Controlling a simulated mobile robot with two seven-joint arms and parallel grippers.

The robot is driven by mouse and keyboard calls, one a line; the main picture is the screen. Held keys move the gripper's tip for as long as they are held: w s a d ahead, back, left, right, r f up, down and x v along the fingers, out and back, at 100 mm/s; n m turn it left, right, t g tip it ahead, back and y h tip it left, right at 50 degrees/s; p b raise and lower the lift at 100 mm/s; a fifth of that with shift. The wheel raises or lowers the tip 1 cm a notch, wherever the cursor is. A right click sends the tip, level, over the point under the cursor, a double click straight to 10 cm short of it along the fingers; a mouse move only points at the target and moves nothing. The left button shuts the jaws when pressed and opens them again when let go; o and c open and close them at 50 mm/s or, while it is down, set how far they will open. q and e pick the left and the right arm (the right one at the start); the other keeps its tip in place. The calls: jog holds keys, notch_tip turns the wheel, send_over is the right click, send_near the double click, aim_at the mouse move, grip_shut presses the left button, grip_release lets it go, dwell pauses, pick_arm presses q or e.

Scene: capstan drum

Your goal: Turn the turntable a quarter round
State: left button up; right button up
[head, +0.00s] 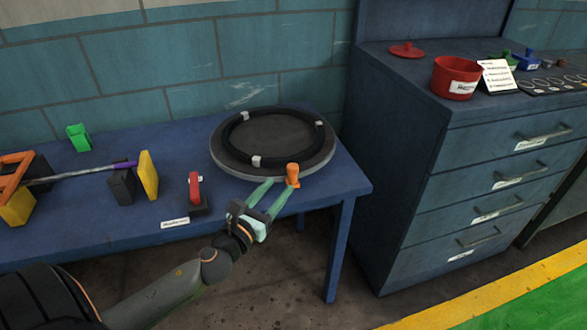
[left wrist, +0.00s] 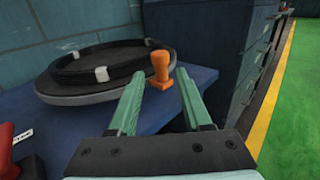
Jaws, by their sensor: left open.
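The turntable (head: 272,150) is a round grey disc with a raised black ring and several pale clips, on the right end of the blue table. An orange upright handle (head: 292,174) stands at its front right rim. My left gripper (head: 279,185) is open at the front of the turntable, close to the handle. In the left wrist view the handle (left wrist: 160,69) shows just beyond and between the two green fingers (left wrist: 158,92), with the turntable (left wrist: 85,98) behind to the left. I cannot tell whether a finger touches the handle. My right gripper is not in view.
The blue table (head: 120,217) also carries a red-handled item (head: 195,187), a yellow block (head: 148,175) and a green piece (head: 78,137) to the left. A blue drawer cabinet (head: 470,180) stands close to the right. A tiled wall (head: 200,60) is behind.

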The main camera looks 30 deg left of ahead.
aim_at(290, 174)
pick_arm(q)
jog(key=w, duration=0.8)
jog(key=shift+a, duration=0.25)
jog(key=shift+c, duration=0.3)
grip_shut()
dwell(0.8)
